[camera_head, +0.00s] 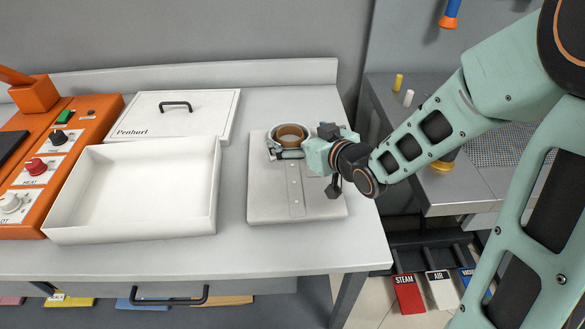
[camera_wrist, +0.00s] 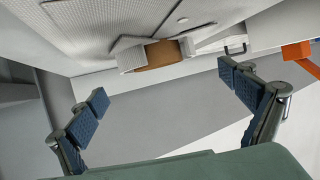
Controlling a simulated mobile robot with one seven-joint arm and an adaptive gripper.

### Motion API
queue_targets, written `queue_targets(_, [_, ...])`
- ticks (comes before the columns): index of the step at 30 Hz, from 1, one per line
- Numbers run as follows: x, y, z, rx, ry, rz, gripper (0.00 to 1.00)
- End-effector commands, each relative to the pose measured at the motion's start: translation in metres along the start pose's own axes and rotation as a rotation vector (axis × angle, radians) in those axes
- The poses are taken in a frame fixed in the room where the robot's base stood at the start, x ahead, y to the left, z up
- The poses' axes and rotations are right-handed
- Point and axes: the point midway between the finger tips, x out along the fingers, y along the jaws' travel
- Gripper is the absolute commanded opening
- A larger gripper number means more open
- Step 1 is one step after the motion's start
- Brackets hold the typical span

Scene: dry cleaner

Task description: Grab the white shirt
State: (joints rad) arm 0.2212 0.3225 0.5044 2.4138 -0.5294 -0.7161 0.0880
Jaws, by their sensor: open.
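The white shirt (camera_head: 268,195) lies folded on the white table, with its buttoned front facing up and its collar toward the back. A brown insert (camera_head: 291,132) shows inside the collar. My gripper (camera_head: 300,146) is at the collar end, over the shirt's right side in the head view. In the wrist view the shirt (camera_wrist: 110,28) and its collar (camera_wrist: 128,58) are at the top, beyond the fingers. My gripper (camera_wrist: 168,92) is open there, with nothing between its blue finger pads. Whether a finger touches the shirt cannot be told.
An empty white open box (camera_head: 140,190) stands left of the shirt, with its lid (camera_head: 190,115) behind it. An orange control panel (camera_head: 75,130) is at the far left. The table's raised back edge (camera_head: 250,76) is behind. A grey metal counter (camera_head: 460,190) is at right.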

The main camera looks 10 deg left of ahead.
Motion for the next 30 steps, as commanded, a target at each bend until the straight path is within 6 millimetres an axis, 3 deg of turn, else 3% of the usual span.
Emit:
queue_targets(9, [0.040,0.000,0.005,0.001,0.000,-0.001,0.96])
queue_targets(18, [0.043,0.001,0.004,0.001,0.000,0.000,0.95])
queue_targets(30, [0.043,0.001,0.004,0.001,0.000,0.000,0.51])
